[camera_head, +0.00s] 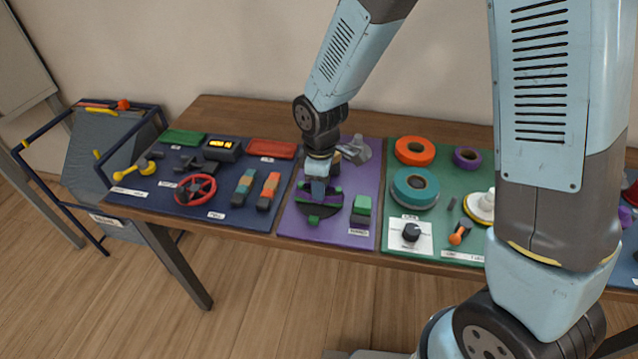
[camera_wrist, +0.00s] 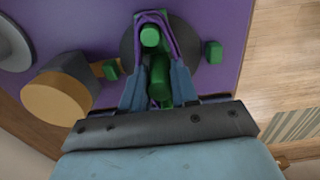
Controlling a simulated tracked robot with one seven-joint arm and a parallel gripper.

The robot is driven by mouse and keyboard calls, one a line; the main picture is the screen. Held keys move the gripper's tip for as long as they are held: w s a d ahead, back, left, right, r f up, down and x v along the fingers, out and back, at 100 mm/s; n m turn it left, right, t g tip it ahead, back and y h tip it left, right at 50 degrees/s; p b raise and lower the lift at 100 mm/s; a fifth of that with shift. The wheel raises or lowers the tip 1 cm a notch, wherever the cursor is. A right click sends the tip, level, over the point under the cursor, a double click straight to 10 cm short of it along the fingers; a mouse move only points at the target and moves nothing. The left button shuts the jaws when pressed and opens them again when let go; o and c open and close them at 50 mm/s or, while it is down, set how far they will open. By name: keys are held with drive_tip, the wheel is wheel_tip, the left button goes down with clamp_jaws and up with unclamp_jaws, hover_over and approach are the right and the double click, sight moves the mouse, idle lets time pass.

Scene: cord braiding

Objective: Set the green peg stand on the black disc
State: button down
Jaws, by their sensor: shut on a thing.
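My gripper (camera_head: 318,190) is over the black disc (camera_head: 322,210) on the purple mat and points down. In the wrist view my gripper (camera_wrist: 157,92) is shut on a green upright part, which I take as the green peg stand (camera_wrist: 158,75). A rounded green peg end (camera_wrist: 150,36) and purple cord strands (camera_wrist: 181,37) show beyond the jaws. The black disc (camera_wrist: 128,47) lies behind the stand, partly hidden. I cannot tell whether the stand touches the disc. Small green blocks show at the disc's front (camera_head: 314,219) and, in the wrist view, on its left (camera_wrist: 112,69).
A green-topped dark block (camera_head: 362,206) stands right of the disc. A tan-faced cylinder (camera_wrist: 55,100) and a grey object (camera_head: 357,150) are behind it. The blue mat at left holds a red wheel (camera_head: 196,189); the green mat at right holds a teal roll (camera_head: 415,188).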

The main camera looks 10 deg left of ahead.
drive_tip(key=c, duration=0.8)
unclamp_jaws()
drive_tip(key=shift+r, duration=3.95)
drive_tip(key=d+r+m+t, duration=0.3)
drive_tip(key=d+r+m, duration=0.5)
drive_tip(key=d+r, duration=0.75)
drive_tip(key=s+d+r+m+t, duration=0.1)
drive_tip(key=s+d+r+m, duration=0.1)
drive_tip(key=d, duration=0.3)
drive_tip(key=s+d+r+m, duration=0.2)
drive_tip(key=s+d+m, duration=0.2)
drive_tip(key=s, duration=0.1)
drive_tip(key=s+d+r+m+t, duration=0.1)
drive_tip(key=s+d+r+m, duration=0.2)
drive_tip(key=d, duration=0.2)
drive_tip(key=shift+s+d+t, duration=0.3)
drive_tip(key=shift+s+d, duration=0.05)
drive_tip(key=shift+s, duration=0.05)
